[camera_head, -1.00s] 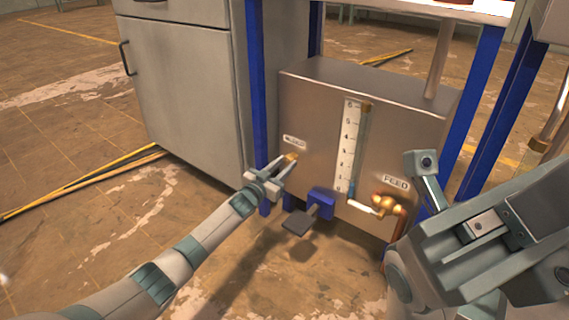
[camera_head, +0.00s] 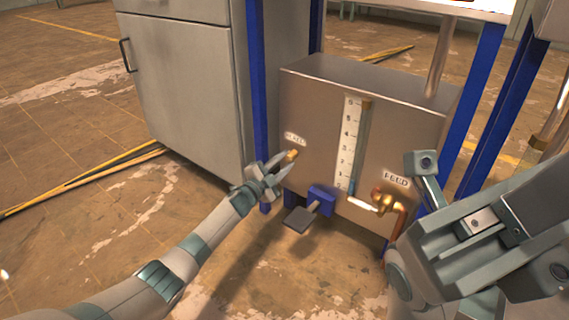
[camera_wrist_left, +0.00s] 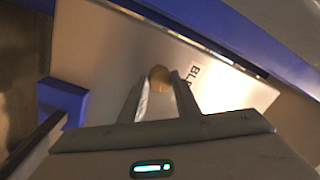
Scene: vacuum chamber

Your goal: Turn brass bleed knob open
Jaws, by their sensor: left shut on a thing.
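The small brass bleed knob (camera_head: 291,155) sticks out from the left of the metal box's front, just under a label. My left gripper (camera_head: 282,163) reaches it from the lower left, and its fingers are shut on the knob. In the left wrist view the round knob (camera_wrist_left: 160,77) shows between the tips of the left gripper (camera_wrist_left: 160,82), beside the partly hidden "BL…" label (camera_wrist_left: 203,77). My right arm fills the lower right of the head view; I cannot make out its jaws clearly.
The metal box (camera_head: 325,110) carries a level gauge (camera_head: 350,140), a brass feed valve (camera_head: 388,200) with a "FEED" label (camera_head: 396,179) and a blue bracket with a dark pedal (camera_head: 299,219). Blue frame posts (camera_head: 259,100) flank it. A grey cabinet (camera_head: 185,90) stands left.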

